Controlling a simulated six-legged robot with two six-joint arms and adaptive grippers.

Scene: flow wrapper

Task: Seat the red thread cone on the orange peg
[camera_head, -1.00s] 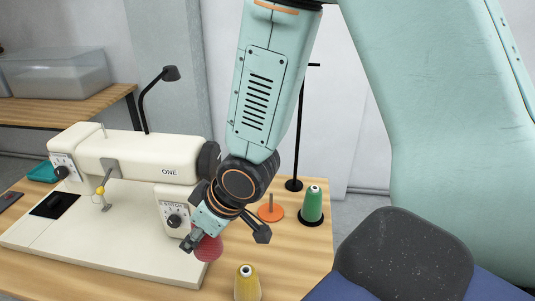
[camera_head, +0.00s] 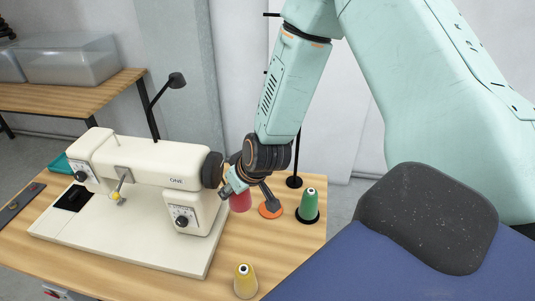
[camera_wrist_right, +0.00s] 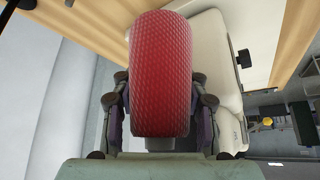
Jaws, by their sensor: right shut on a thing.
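The red thread cone (camera_head: 240,201) is held by my right gripper (camera_head: 248,188), beside the sewing machine's handwheel end. In the right wrist view the red cone (camera_wrist_right: 161,75) fills the space between the two fingers of the gripper (camera_wrist_right: 160,105), which are shut on it from both sides. The orange peg base (camera_head: 270,210) is a flat orange disc on the table, just right of the cone. Its upright pin is hidden behind my right gripper and wrist. I cannot tell how high the cone is above the table. My left gripper is not in view.
A green cone (camera_head: 309,204) stands on a black base right of the orange peg. A yellow cone (camera_head: 245,281) stands at the table's front. The cream sewing machine (camera_head: 150,190) fills the left. A thin black stand (camera_head: 295,181) rises behind the peg.

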